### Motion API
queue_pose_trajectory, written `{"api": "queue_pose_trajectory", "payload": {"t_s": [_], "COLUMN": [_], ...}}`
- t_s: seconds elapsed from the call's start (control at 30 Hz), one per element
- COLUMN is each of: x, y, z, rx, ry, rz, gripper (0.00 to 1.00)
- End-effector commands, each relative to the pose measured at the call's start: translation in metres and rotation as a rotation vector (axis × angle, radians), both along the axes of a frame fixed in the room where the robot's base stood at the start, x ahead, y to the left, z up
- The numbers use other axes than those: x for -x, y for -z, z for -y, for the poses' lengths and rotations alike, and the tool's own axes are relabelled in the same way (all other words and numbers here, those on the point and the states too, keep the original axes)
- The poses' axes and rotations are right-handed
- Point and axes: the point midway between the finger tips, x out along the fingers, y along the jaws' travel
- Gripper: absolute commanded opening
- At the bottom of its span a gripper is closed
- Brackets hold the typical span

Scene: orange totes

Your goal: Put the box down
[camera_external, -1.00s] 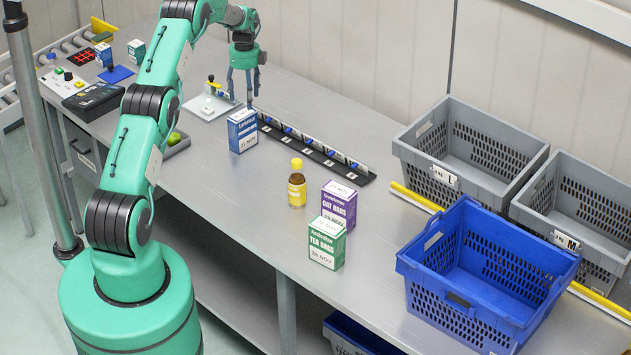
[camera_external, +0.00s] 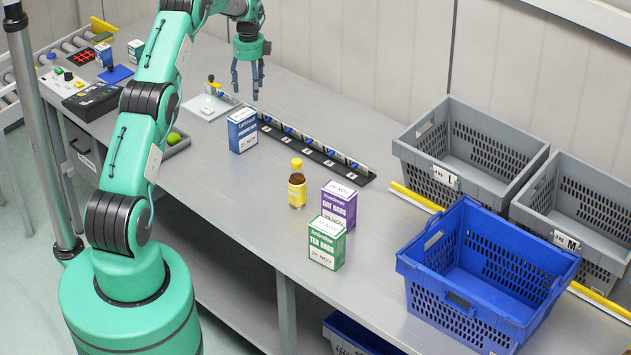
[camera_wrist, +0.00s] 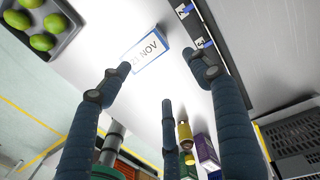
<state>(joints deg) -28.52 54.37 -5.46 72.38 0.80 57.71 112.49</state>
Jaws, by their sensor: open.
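Which box the task means cannot be told. A blue-and-white box (camera_external: 242,131) stands upright on the table near my gripper (camera_external: 247,97). It also shows in the wrist view (camera_wrist: 150,50), with its date label facing up toward the camera. My gripper is open and empty, with its fingers pointing down above the table behind the box. In the wrist view the fingers are spread apart and the box lies beyond them, with no grip on it. A purple oat bars box (camera_external: 339,205) and a green tea bags box (camera_external: 327,243) stand further right on the table.
A yellow-capped brown bottle (camera_external: 297,188) stands left of the purple box. A black numbered strip (camera_external: 315,150) runs along the table behind the boxes. A blue tote (camera_external: 415,277) and grey totes (camera_external: 405,155) stand at the right. Green fruit (camera_wrist: 42,42) sits in a grey tray.

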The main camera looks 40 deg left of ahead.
Motion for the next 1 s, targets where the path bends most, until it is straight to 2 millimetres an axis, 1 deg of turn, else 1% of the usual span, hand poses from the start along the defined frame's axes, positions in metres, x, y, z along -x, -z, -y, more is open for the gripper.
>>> {"api": "queue_pose_trajectory", "payload": {"t_s": [0.03,0.1,0.27,0.3,0.47,0.5,0.7,0.87,1.0], "x": [0.0,0.002,0.01,0.013,0.027,0.031,0.057,0.082,0.106], "y": [-0.018,-0.039,-0.09,-0.102,-0.149,-0.16,-0.212,-0.249,-0.278], "z": [0.009,0.021,0.055,0.063,0.098,0.107,0.15,0.184,0.213], "rx": [-0.005,-0.009,-0.015,-0.017,-0.019,-0.018,-0.014,-0.006,0.004], "ry": [-0.017,-0.051,-0.134,-0.156,-0.243,-0.264,-0.37,-0.455,-0.53], "rz": [0.01,0.021,0.049,0.056,0.086,0.093,0.132,0.164,0.191], "gripper": [0.63,0.63,0.63,0.63,0.63,0.63,0.63,0.63,0.63]}}
